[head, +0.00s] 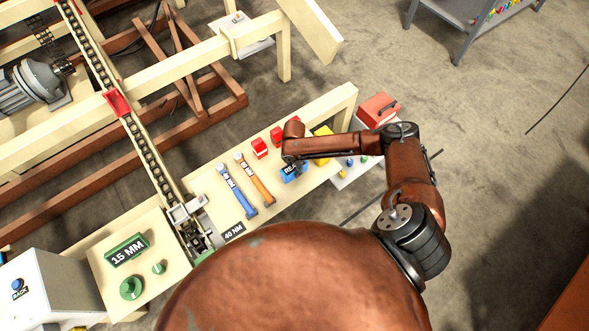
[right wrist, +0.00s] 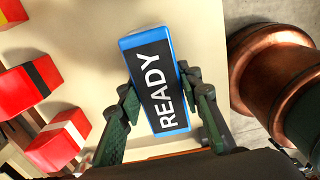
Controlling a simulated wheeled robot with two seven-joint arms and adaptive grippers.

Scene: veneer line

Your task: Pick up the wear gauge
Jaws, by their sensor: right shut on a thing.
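A blue block with a black face reading READY (head: 292,173) lies at the cream bench, partly hidden by my right wrist in the head view. In the right wrist view the block (right wrist: 152,80) sits between the two dark green fingers of my right gripper (right wrist: 165,95), which is shut on it. Whether it is raised off the bench is hard to tell. No part is labelled as a wear gauge. A green plate marked 15 MM (head: 126,249) lies on the cream panel at the lower left, away from my right gripper. My left gripper is not in view.
Blue (head: 238,190) and orange (head: 256,180) wrenches lie left of the block. Red blocks (head: 259,148) stand behind them, also close on the left in the wrist view (right wrist: 57,140). A red toolbox (head: 378,109) stands beyond the bench end. A chain conveyor (head: 150,160) runs along the left.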

